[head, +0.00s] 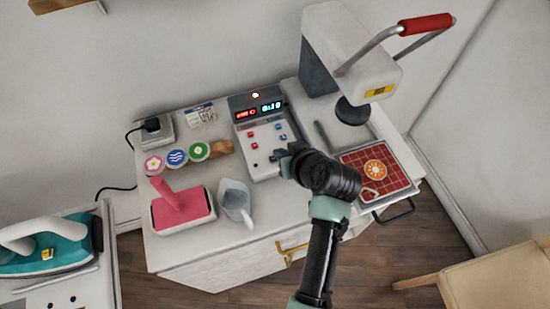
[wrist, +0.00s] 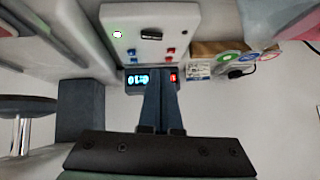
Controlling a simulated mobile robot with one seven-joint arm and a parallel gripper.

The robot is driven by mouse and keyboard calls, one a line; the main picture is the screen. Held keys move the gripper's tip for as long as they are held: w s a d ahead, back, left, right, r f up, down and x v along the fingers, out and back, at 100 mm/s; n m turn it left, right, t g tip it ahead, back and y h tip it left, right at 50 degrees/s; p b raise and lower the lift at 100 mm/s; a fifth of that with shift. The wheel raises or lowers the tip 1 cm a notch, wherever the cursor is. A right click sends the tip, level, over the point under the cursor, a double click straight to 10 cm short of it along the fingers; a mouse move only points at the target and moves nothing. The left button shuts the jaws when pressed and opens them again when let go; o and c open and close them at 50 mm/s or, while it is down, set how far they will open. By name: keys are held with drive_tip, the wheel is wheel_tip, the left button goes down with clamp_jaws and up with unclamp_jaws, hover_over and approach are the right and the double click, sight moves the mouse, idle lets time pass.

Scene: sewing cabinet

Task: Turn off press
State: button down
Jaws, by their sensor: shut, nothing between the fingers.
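The press (head: 355,50) stands at the back right of the white cabinet, with its red handle (head: 425,24) up and its round dark plate (head: 352,112) above the base. In the wrist view the box (wrist: 135,15) also shows a green lit spot (wrist: 117,35) beside a small dark part (wrist: 151,35). My gripper (head: 281,156) is shut and empty at the box's lower right. Contact cannot be told.
A red checked cloth (head: 368,165) with an orange patch lies on the pull-out tray at right. A teal iron (head: 45,250) stands at lower left.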

sight(271, 162)
drive_tip(key=f, duration=0.1)
drive_tip(key=w+a+f, duration=0.1)
drive_tip(key=f, duration=0.1)
drive_tip(key=w+f, duration=0.1)
drive_tip(key=shift+a+f, duration=0.2)
drive_tip(key=shift+f, duration=0.15)
drive_tip(key=shift+a+f, duration=0.1)
drive_tip(key=shift+f, duration=0.7)
drive_tip(key=shift+s, duration=0.1)
drive_tip(key=shift+s+a+f+h, duration=0.1)
drive_tip(key=shift+a+f+h, duration=0.15)
drive_tip(key=shift+f+h, duration=0.2)
drive_tip(key=shift+s+a+n, duration=0.1)
drive_tip(key=shift+n, duration=0.2)
drive_tip(key=shift+d, duration=0.2)
